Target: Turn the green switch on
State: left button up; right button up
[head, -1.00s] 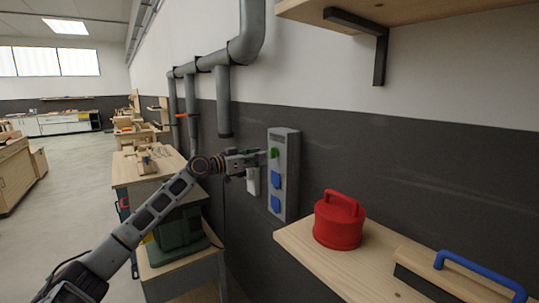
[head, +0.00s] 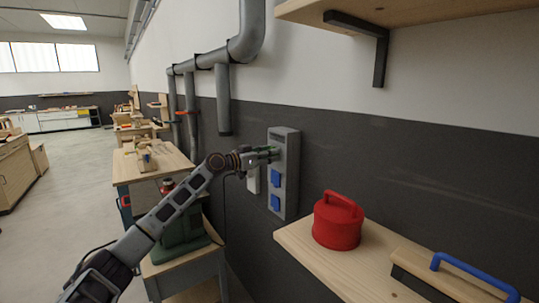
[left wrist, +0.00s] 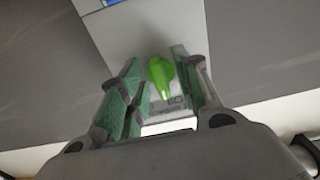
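The green switch (left wrist: 160,80) is a bright green knob on the grey wall box (head: 284,205). In the left wrist view the knob stands between the two fingers of my left gripper (left wrist: 158,88), with visible gaps on both sides. The fingers have green pads and are open. In the head view my left gripper (head: 268,153) is at the upper part of the box and mostly hides the switch. I cannot tell whether the fingers touch the box face. My right gripper is not in view.
Two blue socket covers (head: 275,178) sit below the switch on the box. A wooden shelf (head: 297,238) at lower right carries a red lidded container (head: 338,222) and a blue-handled tool (head: 475,270). Grey pipes (head: 223,100) run along the wall. A workbench (head: 157,165) stands at left.

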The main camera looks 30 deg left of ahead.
pick_arm(q)
jog(key=shift+c, duration=0.5)
grip_shut()
